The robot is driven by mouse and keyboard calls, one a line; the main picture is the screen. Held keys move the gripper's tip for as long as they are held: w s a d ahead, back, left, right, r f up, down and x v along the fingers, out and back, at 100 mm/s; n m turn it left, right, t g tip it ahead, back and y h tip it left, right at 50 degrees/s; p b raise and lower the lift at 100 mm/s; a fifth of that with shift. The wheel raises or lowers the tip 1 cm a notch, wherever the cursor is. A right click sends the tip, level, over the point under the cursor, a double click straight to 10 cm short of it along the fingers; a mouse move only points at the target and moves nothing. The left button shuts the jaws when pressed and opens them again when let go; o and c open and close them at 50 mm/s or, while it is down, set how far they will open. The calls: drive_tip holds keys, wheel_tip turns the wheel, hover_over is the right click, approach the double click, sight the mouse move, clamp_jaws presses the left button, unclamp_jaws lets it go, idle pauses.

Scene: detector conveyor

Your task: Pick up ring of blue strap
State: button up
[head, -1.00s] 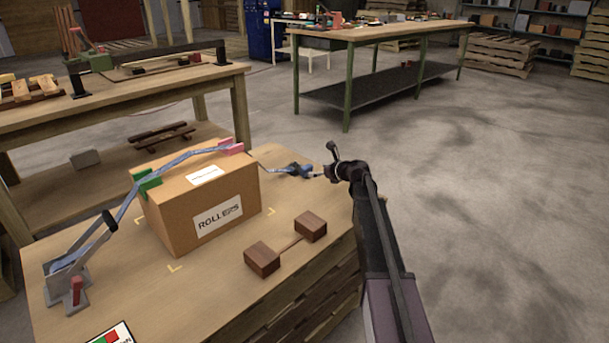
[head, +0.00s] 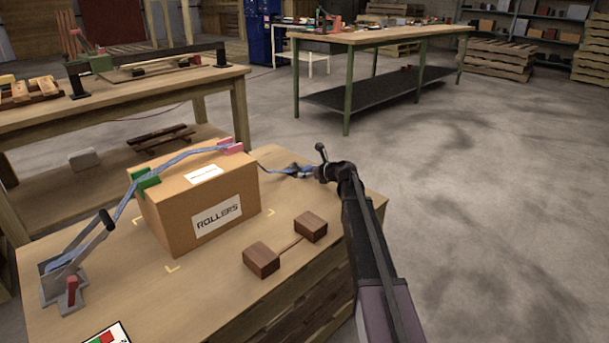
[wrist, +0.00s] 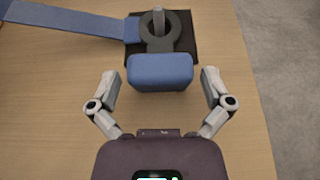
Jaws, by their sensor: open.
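The ring of blue strap (wrist: 160,72) is a rounded blue block shape at the near side of a dark ring and post in the wrist view. My gripper (wrist: 160,92) is open, with one finger on each side of the ring and a gap at both sides. A flat blue strap (wrist: 72,18) runs left from the dark base (wrist: 188,53). In the head view my gripper (head: 318,172) is at the table's far right, close to the strap end (head: 290,170); the ring itself is hard to make out there.
A cardboard box (head: 205,205) stands on the table with the strap over green (head: 146,183) and pink (head: 230,147) corner pieces. A ratchet (head: 75,260) sits at left. Two brown blocks joined by a bar (head: 288,243) lie in front.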

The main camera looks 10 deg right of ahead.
drive_tip(key=shift+x, duration=0.85)
drive_tip(key=c, duration=1.1)
